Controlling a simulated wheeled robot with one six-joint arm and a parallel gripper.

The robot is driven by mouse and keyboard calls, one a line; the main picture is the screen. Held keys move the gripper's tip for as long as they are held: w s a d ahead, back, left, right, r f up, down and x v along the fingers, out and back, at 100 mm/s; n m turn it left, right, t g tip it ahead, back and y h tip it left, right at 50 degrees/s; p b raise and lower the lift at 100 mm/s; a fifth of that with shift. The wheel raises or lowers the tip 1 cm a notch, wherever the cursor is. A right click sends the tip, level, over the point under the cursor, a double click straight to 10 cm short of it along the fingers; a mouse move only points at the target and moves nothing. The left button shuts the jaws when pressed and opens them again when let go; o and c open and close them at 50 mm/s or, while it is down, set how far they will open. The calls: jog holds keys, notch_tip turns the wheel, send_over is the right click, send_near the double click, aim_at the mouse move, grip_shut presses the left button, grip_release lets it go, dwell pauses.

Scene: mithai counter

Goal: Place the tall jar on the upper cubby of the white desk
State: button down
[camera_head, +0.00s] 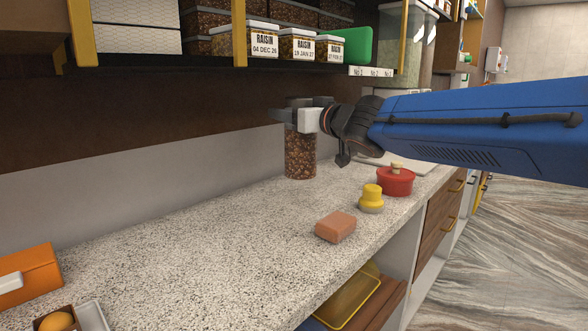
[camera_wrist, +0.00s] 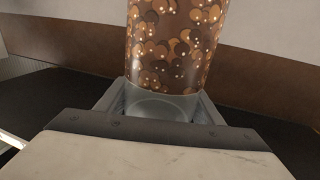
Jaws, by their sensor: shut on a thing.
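The tall jar (camera_head: 300,155) is clear with brown, nut-like pieces inside and stands upright over the speckled counter. My gripper (camera_head: 287,110) is shut on its top end from the right, and hides that end. I cannot tell whether the jar's base touches the counter. In the wrist view the jar's body (camera_wrist: 172,45) rises from between the fingers (camera_wrist: 163,103), which sit either side of a greyish round end. No white desk with an upper cubby can be clearly made out. An open compartment (camera_head: 372,290) shows under the counter.
The counter (camera_head: 190,240) has free room at middle left. A pink block (camera_head: 336,226), a yellow-topped jar (camera_head: 371,198) and a red pot (camera_head: 395,182) stand right of the tall jar. A shelf (camera_head: 200,70) with raisin boxes (camera_head: 297,46) hangs above. An orange box (camera_head: 28,275) is front left.

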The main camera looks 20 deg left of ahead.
aim_at(311, 153)
jog(key=shift+f, duration=4.25)
jog(key=c, duration=0.5)
grip_release()
jog(key=shift+f, duration=0.15)
jog(key=shift+c, duration=0.2)
jog(key=shift+s+d, duration=0.15)
jog(key=shift+d, duration=0.1)
jog(key=v, duration=1.1)
jog(key=shift+s+d, duration=0.2)
jog(key=shift+s, duration=0.05)
